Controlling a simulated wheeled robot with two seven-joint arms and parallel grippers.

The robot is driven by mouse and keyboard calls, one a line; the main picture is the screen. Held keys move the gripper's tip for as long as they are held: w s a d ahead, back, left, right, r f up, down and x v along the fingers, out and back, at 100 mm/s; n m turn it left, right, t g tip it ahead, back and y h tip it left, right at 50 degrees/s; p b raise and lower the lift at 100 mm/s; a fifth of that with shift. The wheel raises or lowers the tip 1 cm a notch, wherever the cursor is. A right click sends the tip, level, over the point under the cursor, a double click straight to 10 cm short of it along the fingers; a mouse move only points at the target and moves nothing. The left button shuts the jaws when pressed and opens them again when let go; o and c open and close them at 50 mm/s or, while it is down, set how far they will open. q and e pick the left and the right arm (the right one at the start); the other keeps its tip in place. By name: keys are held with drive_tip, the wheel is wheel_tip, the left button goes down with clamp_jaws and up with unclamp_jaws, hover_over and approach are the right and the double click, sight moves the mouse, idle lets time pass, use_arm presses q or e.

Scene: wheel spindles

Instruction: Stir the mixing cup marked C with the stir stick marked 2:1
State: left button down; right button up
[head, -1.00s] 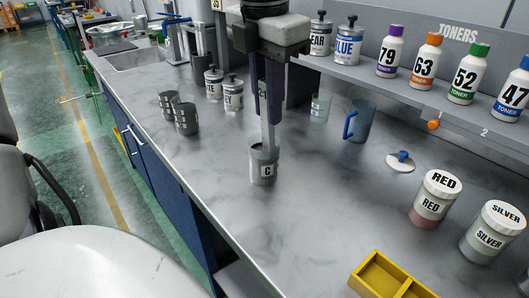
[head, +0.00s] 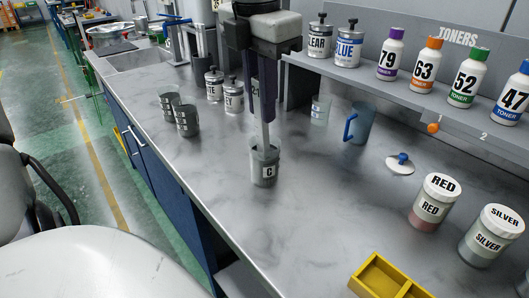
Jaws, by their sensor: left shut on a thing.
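The mixing cup marked C (head: 263,174) stands upright on the grey counter. My left gripper (head: 262,112) is above it, pointing down, shut on a pale stir stick (head: 265,136). The stick's lower end is inside the cup, where the wall hides it. Part of a marking shows on the stick between the fingers, but I cannot read all of it. My right gripper is not in view.
Dark cups (head: 187,121) and grey-labelled cans (head: 233,95) stand at left behind the cup. A blue-handled jug (head: 359,123), a clear cup (head: 320,109), a lid (head: 400,164), the RED jar (head: 434,201), the SILVER jar (head: 491,236) and a yellow tray (head: 385,279) are at right.

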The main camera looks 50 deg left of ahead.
use_arm(q)
wheel_tip(320, 180, up, 4)
drive_tip(key=p, duration=0.2)
drive_tip(key=shift+p, duration=0.35)
wheel_tip(320, 180, up, 4)
drive_tip(key=p, duration=0.3)
drive_tip(key=shift+r+p, duration=0.65)
drive_tip(key=shift+p, duration=0.05)
drive_tip(key=shift+r+p, duration=0.3)
drive_tip(key=shift+r, duration=0.15)
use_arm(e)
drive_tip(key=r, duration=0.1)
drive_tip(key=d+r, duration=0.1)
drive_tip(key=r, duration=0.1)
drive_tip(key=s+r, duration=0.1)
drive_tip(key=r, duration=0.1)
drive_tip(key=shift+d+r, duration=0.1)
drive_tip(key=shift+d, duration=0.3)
